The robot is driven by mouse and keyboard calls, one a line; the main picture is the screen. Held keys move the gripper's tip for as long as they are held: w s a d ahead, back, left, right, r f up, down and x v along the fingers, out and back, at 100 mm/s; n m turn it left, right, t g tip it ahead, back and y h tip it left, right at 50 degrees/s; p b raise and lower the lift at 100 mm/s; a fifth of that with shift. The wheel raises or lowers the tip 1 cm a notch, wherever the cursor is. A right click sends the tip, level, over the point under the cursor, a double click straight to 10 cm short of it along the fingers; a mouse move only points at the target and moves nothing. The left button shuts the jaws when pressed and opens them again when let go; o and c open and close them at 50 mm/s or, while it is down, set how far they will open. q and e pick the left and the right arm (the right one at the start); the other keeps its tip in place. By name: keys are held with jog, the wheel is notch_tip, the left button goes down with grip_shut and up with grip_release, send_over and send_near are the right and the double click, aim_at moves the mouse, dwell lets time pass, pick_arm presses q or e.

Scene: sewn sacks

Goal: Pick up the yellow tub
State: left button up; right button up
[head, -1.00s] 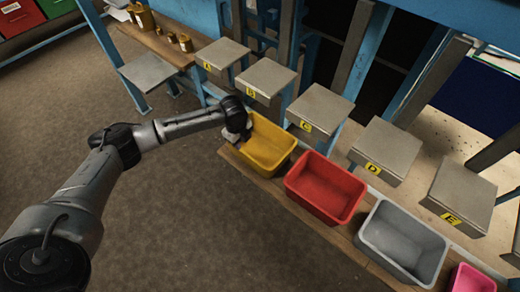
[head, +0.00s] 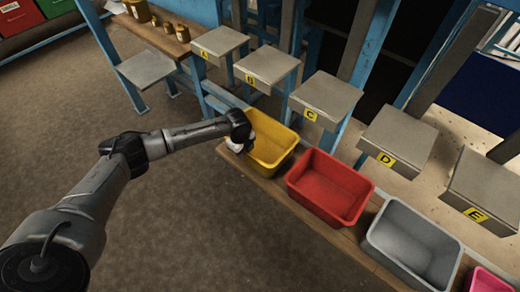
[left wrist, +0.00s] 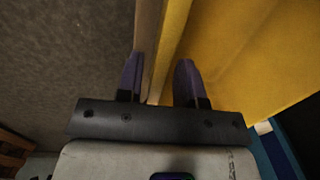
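The yellow tub (head: 271,143) stands on a low wooden bench at the left end of a row of tubs. My left gripper (head: 240,146) is at the tub's left side wall, its fingers mostly hidden in the head view. In the left wrist view the gripper (left wrist: 158,75) is open, its two dark fingers apart on either side of the tub's near wall edge (left wrist: 172,45). The right finger overlaps the yellow inside. I cannot tell whether either finger touches the wall. My right gripper is not in view.
A red tub (head: 328,188), a grey tub (head: 412,243) and a pink tub (head: 487,282) follow along the wooden bench (head: 275,190). Grey platforms labelled A (head: 219,42) to E (head: 487,187) stand behind. Brown floor (head: 200,225) in front is clear.

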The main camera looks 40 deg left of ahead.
pick_arm(q)
notch_tip(320, 180, down, 2)
jog(key=shift+f+b, duration=0.15)
jog(key=shift+b, duration=0.3)
grip_shut()
jog(key=shift+w, duration=0.1)
